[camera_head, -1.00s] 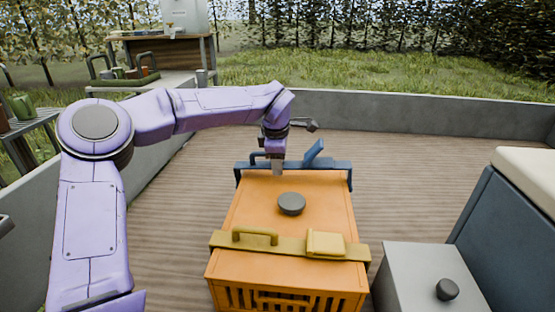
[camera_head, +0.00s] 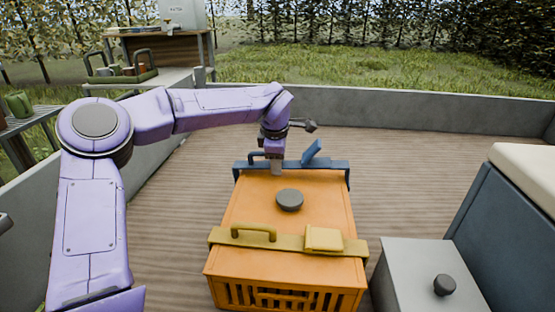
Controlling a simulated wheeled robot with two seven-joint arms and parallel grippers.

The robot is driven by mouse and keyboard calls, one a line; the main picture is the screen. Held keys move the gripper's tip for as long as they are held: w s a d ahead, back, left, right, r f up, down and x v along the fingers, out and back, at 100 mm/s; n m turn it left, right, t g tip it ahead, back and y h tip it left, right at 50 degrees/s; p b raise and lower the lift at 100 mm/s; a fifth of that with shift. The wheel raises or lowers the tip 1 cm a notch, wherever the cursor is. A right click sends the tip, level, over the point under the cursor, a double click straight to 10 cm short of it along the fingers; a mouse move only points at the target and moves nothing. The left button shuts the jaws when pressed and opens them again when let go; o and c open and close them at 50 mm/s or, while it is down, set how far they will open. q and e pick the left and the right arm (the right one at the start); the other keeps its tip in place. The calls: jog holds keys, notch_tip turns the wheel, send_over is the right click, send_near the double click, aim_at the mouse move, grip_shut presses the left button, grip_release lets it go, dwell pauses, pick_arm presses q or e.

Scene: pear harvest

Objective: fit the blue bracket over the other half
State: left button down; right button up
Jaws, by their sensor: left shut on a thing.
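The blue bracket (camera_head: 327,165) lies across the far end of an orange crate (camera_head: 320,198), with its end legs hanging down at both sides and a blue plate (camera_head: 313,151) standing tilted on top. A yellow bracket (camera_head: 287,242) with a handle and a yellow block lies across the near part of the crate lid. My left gripper (camera_head: 276,168) points down at the blue bracket, just right of its handle, and is shut on it. The fingertips are small here, and the grip's exact spot is partly hidden. My right gripper is out of view.
A dark round knob (camera_head: 289,199) sits on the crate lid. A grey box (camera_head: 420,275) with a knob and a dark blue seat (camera_head: 505,225) stand at the right. A low grey wall (camera_head: 400,113) encloses the plank floor, which is clear around the crate's far end.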

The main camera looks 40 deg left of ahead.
pick_arm(q)
jog(key=shift+f, duration=0.7)
jog(key=c, duration=0.5)
grip_release()
jog(key=shift+f, duration=0.1)
jog(key=shift+s, duration=0.1)
jog(key=p+v, duration=0.1)
jog(key=v, duration=0.9)
jog(key=shift+r, duration=0.45)
